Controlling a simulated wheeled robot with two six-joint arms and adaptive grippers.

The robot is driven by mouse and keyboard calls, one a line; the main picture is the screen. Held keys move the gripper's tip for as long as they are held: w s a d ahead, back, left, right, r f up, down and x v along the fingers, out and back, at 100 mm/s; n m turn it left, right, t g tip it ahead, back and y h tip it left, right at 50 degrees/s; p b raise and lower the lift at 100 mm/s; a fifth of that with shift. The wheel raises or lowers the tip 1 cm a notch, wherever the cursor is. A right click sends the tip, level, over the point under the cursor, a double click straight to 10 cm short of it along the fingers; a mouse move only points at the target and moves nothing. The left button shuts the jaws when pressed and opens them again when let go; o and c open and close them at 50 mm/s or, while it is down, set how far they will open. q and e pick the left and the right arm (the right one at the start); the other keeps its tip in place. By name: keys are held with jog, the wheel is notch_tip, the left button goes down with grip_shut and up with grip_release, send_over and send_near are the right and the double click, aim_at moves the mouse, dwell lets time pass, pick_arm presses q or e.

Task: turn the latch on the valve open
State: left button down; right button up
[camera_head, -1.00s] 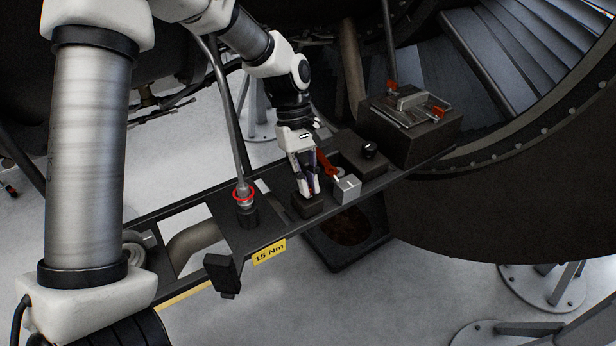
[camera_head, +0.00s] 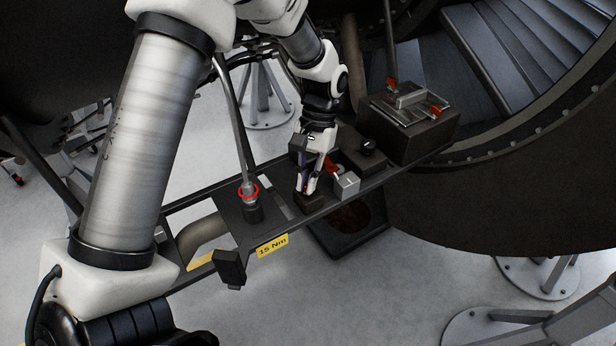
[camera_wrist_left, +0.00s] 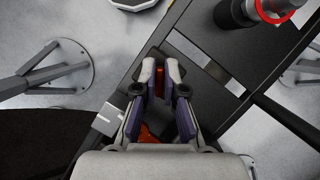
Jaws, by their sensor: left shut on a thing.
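A small dark block (camera_head: 312,204) stands on the dark bench and bears a red latch (camera_wrist_left: 159,82). I take this block to be the valve. My left gripper (camera_head: 307,189) points down over the block. In the left wrist view, its two fingertips (camera_wrist_left: 160,72) are shut on the red latch, one on either side. The fingers hide most of the latch in the head view, so its exact angle cannot be told. My right gripper is not in view.
Beside the gripper are a red lever (camera_head: 331,165) and a silver cube (camera_head: 346,185). A red-ringed tool (camera_head: 249,192) stands to the left. A box with a metal handle (camera_head: 411,98) is at the bench's far right.

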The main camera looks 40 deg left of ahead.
pick_arm(q)
jog(key=m+y, duration=0.1)
jog(key=m, duration=0.2)
jog(key=m+y, duration=0.1)
jog(key=m, duration=0.2)
jog(key=shift+a+m+y, duration=0.1)
jog(key=shift+m+y, duration=0.2)
dwell(0.4)
jog(key=c, duration=1.3)
grip_release()
jog(key=shift+o, duration=0.2)
jog(key=shift+t, duration=0.3)
jog(key=v, duration=1.2)
